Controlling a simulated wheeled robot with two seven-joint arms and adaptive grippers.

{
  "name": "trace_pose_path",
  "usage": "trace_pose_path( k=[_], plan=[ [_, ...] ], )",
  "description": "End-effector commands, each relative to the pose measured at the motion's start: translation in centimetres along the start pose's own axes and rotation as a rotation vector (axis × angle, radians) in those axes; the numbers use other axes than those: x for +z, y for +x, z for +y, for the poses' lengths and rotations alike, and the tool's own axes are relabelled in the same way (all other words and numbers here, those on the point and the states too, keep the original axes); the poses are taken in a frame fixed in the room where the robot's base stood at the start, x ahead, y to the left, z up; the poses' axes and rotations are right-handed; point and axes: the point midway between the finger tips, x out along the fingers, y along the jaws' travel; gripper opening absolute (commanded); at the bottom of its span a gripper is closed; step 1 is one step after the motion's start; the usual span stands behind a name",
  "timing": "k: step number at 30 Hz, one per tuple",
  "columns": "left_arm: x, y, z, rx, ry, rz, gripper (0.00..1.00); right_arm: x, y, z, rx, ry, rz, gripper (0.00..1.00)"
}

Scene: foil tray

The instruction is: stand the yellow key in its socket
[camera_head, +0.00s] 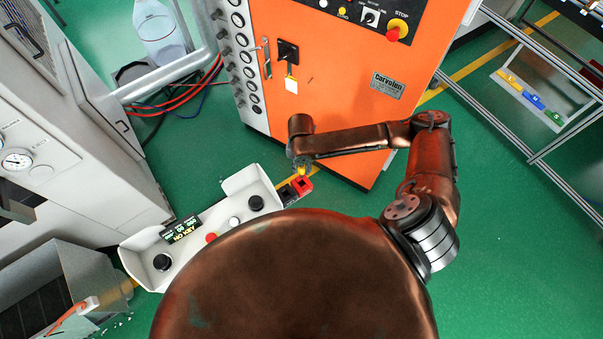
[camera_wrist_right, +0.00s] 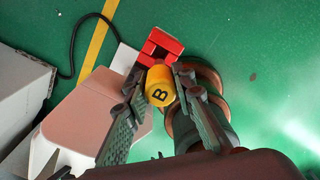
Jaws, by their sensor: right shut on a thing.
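The yellow key (camera_wrist_right: 160,86) shows in the right wrist view as a yellow round end marked with a black B. My right gripper (camera_wrist_right: 157,78) has a finger on each side of it and is shut on it. In the head view the gripper (camera_head: 301,163) is small, with a bit of yellow at its tip. A red socket block (camera_head: 302,186) lies just beyond the key; its notched top also shows in the wrist view (camera_wrist_right: 160,46). A black block (camera_head: 286,195) sits beside it. Whether the key touches the red block is unclear. My left gripper is out of view.
A white console (camera_head: 230,187) with knobs, a red button and a small display stands left of the socket blocks. An orange cabinet (camera_head: 330,80) stands close behind my right arm. Green floor is clear at the right.

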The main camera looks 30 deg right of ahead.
Motion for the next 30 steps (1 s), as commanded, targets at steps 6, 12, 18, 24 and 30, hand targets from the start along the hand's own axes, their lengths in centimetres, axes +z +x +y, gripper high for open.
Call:
trace_pose_path(
  k=[6, 12, 18, 24, 30],
  plan=[
    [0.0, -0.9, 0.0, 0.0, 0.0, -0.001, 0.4, -0.1, -1.6, 0.0, 0.001, 0.0, 0.001, 0.0],
    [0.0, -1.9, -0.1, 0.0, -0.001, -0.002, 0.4, -0.1, -2.5, 0.0, 0.001, 0.0, 0.001, 0.0],
    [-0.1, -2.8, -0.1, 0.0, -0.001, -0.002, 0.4, 0.0, -3.4, 0.0, 0.0, 0.0, 0.001, 0.0],
    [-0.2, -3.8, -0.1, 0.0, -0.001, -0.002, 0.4, 0.0, -4.3, 0.0, 0.0, 0.0, 0.001, 0.0],
    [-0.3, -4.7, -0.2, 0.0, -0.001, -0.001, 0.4, 0.0, -5.2, 0.0, 0.0, 0.0, 0.001, 0.0]
  ],
)
